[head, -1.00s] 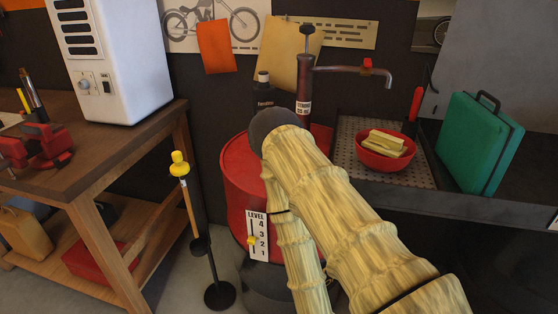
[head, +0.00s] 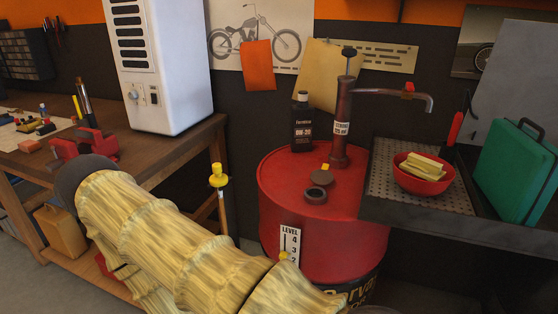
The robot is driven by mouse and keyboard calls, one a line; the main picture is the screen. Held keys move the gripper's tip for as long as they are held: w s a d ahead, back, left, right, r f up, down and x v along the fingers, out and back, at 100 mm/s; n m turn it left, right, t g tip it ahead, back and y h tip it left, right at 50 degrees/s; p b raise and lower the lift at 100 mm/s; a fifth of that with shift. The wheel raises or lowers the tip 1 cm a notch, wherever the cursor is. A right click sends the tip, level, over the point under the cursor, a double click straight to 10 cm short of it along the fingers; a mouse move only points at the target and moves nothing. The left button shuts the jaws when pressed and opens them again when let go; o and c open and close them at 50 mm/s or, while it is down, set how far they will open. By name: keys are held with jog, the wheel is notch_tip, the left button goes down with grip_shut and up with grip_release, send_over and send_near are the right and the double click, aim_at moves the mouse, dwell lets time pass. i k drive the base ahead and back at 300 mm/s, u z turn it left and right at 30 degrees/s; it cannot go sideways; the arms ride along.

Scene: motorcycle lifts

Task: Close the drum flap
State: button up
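The red drum (head: 280,190) stands in the middle, with its top fully in sight. On its lid is a round dark filler ring (head: 316,194). Behind the ring is a brown disc-like flap (head: 321,177) with a small yellow tab at its upper edge. The flap sits tilted up off the ring, so the opening shows. My arm, covered in a yellow bamboo-like pattern, crosses the lower left, apart from the lid. My gripper is not in view.
A dark pump (head: 342,120) and a black bottle (head: 301,122) stand on the lid behind the flap. A level gauge (head: 290,243) is on the drum's front. A yellow-topped post (head: 219,178) is left of it. A tray (head: 378,178) with a red bowl (head: 421,182) is right.

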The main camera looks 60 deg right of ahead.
aim_at(322, 176)
jog(key=u, duration=0.05)
jog(key=k, duration=0.8)
jog(key=z, duration=1.55)
jog(key=i, duration=0.5)
jog(key=z, duration=0.05)
